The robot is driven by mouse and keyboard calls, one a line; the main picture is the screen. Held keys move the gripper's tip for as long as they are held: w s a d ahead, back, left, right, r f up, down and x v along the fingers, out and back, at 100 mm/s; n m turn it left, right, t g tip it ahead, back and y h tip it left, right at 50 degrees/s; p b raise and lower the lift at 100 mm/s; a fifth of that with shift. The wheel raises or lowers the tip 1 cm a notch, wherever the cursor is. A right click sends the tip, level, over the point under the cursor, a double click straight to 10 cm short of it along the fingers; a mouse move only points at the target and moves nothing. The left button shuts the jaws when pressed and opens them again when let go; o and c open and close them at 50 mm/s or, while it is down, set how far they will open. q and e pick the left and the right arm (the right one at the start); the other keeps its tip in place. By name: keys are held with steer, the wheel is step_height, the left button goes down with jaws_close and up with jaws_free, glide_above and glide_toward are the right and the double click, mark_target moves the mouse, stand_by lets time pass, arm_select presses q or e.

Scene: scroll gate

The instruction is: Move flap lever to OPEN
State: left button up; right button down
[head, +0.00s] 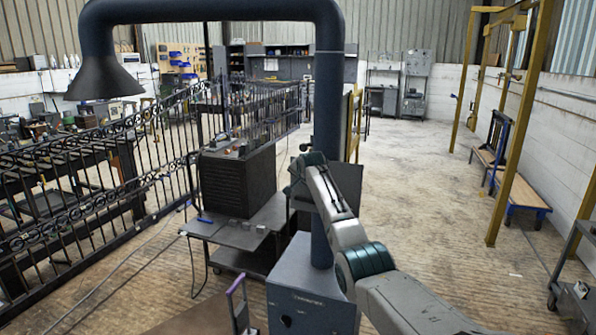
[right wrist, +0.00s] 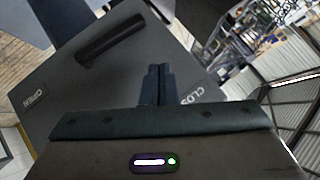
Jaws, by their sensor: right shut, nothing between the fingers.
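In the right wrist view the flap lever (right wrist: 110,38) is a thick dark bar lying at a slant across a grey panel (right wrist: 60,75). Its lower-left end is on the side of the OPEN label (right wrist: 40,97). The CLOSED label (right wrist: 190,97) is at right, partly hidden behind my gripper. My right gripper (right wrist: 157,72) is shut and empty, over the panel to the right of and below the lever, apart from it in the picture. In the head view my right arm reaches to the panel beside the blue duct, and its wrist hides the lever. My left gripper is out of view.
The thick blue duct (head: 328,100) rises from a grey-blue cabinet (head: 312,300) and ends in a hood (head: 103,78) at upper left. A scrollwork gate (head: 95,215) stands at left.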

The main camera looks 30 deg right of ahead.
steer(key=s+a+r+b, duration=0.3)
steer(key=r, duration=0.2)
steer(key=shift+s+a, duration=0.25)
steer(key=shift+s, duration=0.15)
steer(key=shift+r, duration=0.15)
